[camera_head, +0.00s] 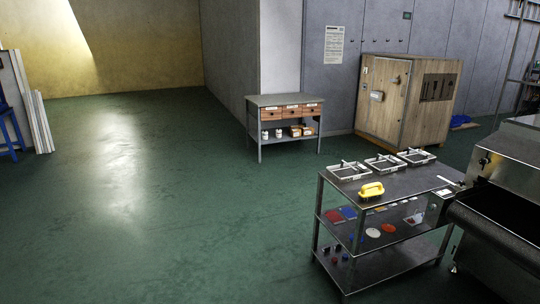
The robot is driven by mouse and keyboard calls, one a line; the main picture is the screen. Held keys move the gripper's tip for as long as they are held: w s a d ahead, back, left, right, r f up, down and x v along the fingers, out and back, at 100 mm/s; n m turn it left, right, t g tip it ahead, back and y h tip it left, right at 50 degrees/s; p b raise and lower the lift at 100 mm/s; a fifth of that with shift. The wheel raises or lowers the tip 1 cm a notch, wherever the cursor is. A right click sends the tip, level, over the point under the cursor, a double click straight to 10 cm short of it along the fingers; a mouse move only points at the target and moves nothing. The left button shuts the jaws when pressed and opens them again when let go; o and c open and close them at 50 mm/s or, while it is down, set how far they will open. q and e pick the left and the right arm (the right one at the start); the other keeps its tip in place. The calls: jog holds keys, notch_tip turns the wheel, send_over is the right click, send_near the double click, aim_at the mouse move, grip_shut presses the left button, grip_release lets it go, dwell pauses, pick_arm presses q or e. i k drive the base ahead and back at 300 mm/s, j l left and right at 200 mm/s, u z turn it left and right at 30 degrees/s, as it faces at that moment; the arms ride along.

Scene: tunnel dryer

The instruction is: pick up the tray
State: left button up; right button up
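Several small grey-white trays stand in a row along the far edge of the metal cart's top: a left tray (349,171), a middle tray (384,164) and a right tray (416,156). Each seems to have a bar or handle across it; the details are too small to tell. The metal cart (410,182) stands at the right, apart from me. Neither of my grippers shows in the head view.
A yellow handled object (371,190) lies on the cart top near its front left. A dark conveyor machine (500,215) stands close to the cart's right. A workbench (284,101) and a wooden crate (408,100) stand behind. The green floor (170,210) at left and centre is clear.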

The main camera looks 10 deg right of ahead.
aim_at(381, 164)
jog(key=i+l+z, duration=0.35)
jog(key=i, duration=0.15)
jog(key=i+z, duration=0.75)
jog(key=i, duration=0.25)
jog(key=i+l, duration=0.25)
jog(key=i, duration=0.15)
jog(key=i+l+z, duration=0.25)
jog(key=i+z, duration=0.3)
jog(key=i+l, duration=0.05)
jog(key=i, duration=0.1)
